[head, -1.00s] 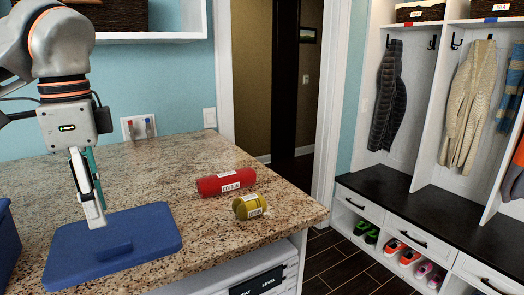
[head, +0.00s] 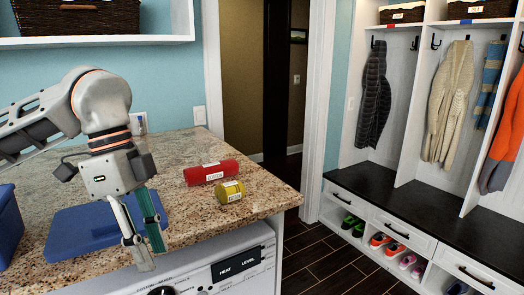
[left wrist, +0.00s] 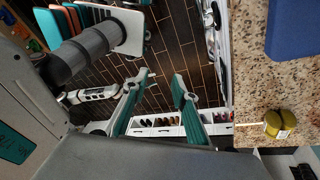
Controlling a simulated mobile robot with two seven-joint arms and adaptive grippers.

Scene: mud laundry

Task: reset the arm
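My left gripper (head: 150,250) hangs in front of the counter's front edge, above the washing machine's front, with its fingers pointing down. Its two teal-padded fingers are apart in the left wrist view (left wrist: 160,98), with nothing between them but the floor behind. The gripper is open and empty and touches nothing that I can see. My left arm comes in from the left, bent at the wrist. My right gripper does not show clearly in either view.
A blue lid-like panel (head: 78,232) lies on the granite counter (head: 205,218), beside a blue bin (head: 7,230). A red cylinder (head: 210,172) and a yellow can (head: 230,191) lie near the right end. A washing machine (head: 215,278) stands below. A cubby bench (head: 410,213) is at right.

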